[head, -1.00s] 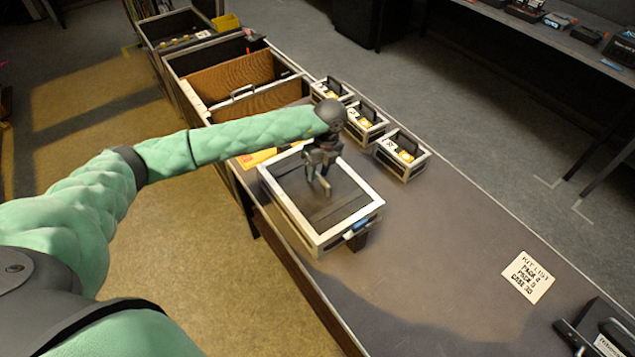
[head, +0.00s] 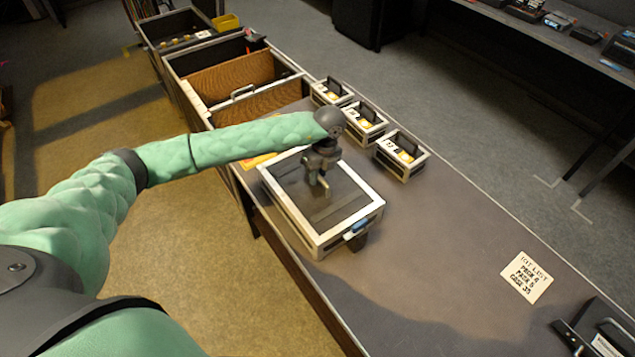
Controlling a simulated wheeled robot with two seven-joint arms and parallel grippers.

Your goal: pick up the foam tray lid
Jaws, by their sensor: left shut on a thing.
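The foam tray lid (head: 335,209) looks like a dark flat panel inside the pale rim of a shallow case (head: 275,190) on the bench. My left gripper (head: 320,198) comes down over the middle of the dark panel. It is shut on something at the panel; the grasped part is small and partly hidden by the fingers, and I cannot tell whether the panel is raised. A blue latch (head: 356,229) shows on the case's front right side. My right gripper is not in view.
Several small handled cases, one of them nearest (head: 402,156), stand behind and right of the tray case. A larger open case (head: 228,80) lies beyond. A kit list card (head: 527,277) and a black case (head: 600,330) are at right. The bench middle is clear.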

